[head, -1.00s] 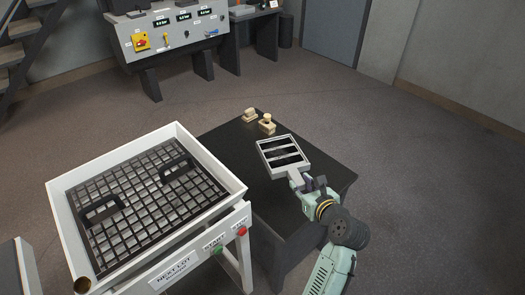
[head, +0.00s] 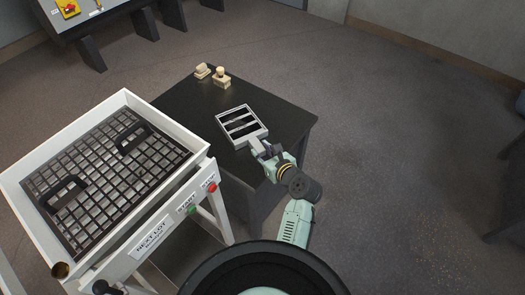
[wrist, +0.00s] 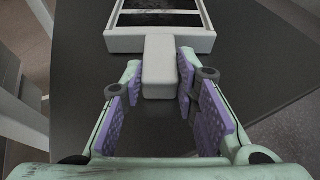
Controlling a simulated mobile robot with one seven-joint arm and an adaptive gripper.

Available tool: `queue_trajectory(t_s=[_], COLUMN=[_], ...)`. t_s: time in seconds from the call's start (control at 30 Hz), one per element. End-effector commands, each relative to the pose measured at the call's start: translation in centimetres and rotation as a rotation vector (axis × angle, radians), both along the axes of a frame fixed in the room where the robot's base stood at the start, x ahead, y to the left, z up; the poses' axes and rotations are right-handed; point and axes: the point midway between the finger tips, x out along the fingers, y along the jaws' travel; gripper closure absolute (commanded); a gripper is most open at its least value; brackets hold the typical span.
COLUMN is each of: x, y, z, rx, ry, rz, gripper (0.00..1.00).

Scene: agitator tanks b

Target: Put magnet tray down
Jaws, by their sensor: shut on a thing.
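The magnet tray (head: 253,137) is a light grey rectangular frame with dark slots between its bars and a block handle on its near side. It is over the black table (head: 180,103), near that table's right side. In the wrist view its near rim (wrist: 125,42) and handle (wrist: 160,70) show over the dark tabletop. My gripper (head: 264,150) is shut on the handle, with the purple-padded fingers on either side of it in the wrist view (wrist: 160,88). I cannot tell whether the tray touches the tabletop.
Two small wooden pieces (head: 221,79) stand at the table's back edge. A white-framed grid box (head: 201,160) with two black handles and start and stop buttons stands left of the table. Open floor (head: 400,150) lies to the right.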

Motion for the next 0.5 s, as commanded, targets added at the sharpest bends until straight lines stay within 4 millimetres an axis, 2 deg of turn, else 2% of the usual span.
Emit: queue_trajectory(t_s=[0.17, 0.2, 0.5], x=[0.04, 0.00, 0.01], y=[-0.01, -0.01, -0.01], z=[0.02, -0.19, -0.15], rx=[0.001, -0.001, 0.000], ry=[-0.002, 0.001, 0.000], rz=[-0.001, 0.000, 0.000], gripper=[1.00, 0.72, 0.52])
